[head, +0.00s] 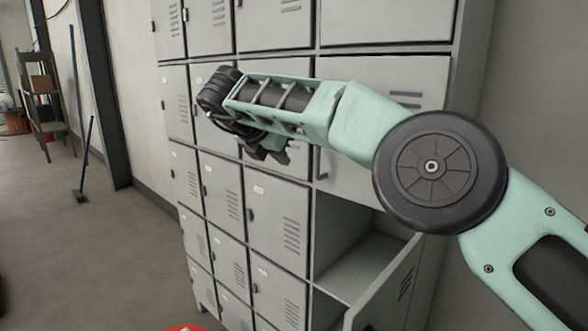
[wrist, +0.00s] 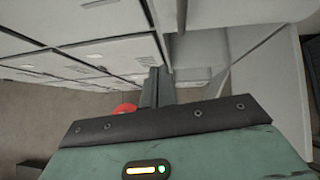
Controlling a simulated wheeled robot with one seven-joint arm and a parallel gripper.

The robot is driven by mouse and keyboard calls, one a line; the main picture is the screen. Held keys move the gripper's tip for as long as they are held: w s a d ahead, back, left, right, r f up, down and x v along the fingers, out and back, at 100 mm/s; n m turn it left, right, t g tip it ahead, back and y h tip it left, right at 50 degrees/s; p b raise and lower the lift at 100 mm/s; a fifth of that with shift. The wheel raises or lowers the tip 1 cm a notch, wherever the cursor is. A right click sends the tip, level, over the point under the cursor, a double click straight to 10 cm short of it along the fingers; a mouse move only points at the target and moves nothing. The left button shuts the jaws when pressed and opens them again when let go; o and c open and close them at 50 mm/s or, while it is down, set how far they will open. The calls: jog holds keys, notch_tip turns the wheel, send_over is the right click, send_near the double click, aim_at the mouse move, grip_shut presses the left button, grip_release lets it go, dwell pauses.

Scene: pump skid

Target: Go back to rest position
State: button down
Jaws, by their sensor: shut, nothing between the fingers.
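My gripper (head: 268,152) hangs below the dark wrist joint at the end of my pale green arm, in front of the grey locker bank (head: 275,188). Its dark fingers also show in the wrist view (wrist: 157,88), close together with nothing between them. The gripper is apart from the open locker compartment (head: 365,250), which is at its lower right in the head view. That compartment looks empty where it shows. Its door (head: 388,290) is swung open toward me. My arm hides part of the upper lockers.
A red object (head: 186,327) shows only at the bottom edge, and a red patch (wrist: 125,108) shows beside the fingers. The floor (head: 110,250) left of the lockers is clear.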

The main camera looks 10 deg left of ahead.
jog(key=a+r+n+t+y+b, duration=0.1)
jog(key=a+r+n+t+y, duration=0.25)
jog(key=r+n, duration=0.3)
jog(key=a+r+n+t+y, duration=0.25)
jog(key=r+n+t, duration=0.2)
jog(key=n, duration=0.35)
jog(key=s+a+f+n+g+y+b, duration=0.1)
jog(key=s+n+g+y, duration=0.1)
jog(key=s+n+y, duration=0.4)
jog(key=s+a+f+n+g+y, duration=0.1)
jog(key=s+f+n+g+y, duration=0.1)
jog(key=s+n, duration=0.5)
jog(key=s+d+f+n+g+h+b, duration=0.1)
jog(key=s+d+f+n+g+h, duration=0.1)
jog(key=s+d+f+n+g, duration=0.8)
jog(key=s+d+f+n+g+h, duration=0.1)
jog(key=s+d+f+n+h, duration=0.2)
jog(key=s+d+f+n, duration=0.3)
jog(key=s+d+f+n+g+h, duration=0.1)
jog(key=s+d+f+n+h, duration=0.3)
jog(key=s+d+f, duration=0.6)
jog(key=s+d+n+b, duration=0.1)
jog(key=s+d, duration=0.1)
jog(key=d, duration=0.5)
jog(key=shift+d+n, duration=0.25)
jog(key=shift+n, duration=0.1)
jog(key=shift+f, duration=0.1)
